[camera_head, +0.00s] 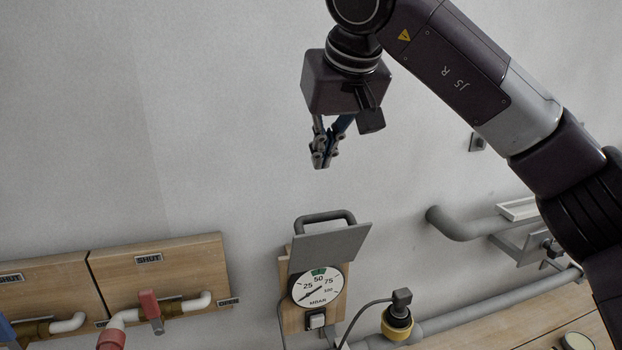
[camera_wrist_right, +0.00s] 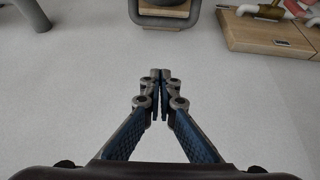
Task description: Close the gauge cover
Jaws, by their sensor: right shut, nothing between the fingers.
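The gauge (camera_head: 319,287) has a round white dial marked MBAR and sits on a wooden backing board on the wall in the head view. Its grey flat cover (camera_head: 332,243) is raised above the dial, with a dark handle (camera_head: 325,217) along its upper side. In the right wrist view the shut fingers (camera_wrist_right: 161,76) show, with the handle (camera_wrist_right: 168,20) at the top edge. My left gripper is not in view.
Wooden boards with SHUT labels (camera_head: 150,258) and a red-handled valve (camera_head: 151,305) are at the lower left. A grey pipe (camera_head: 465,224) and a black-yellow connector (camera_head: 397,322) are at the right. The wall around my right gripper is clear.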

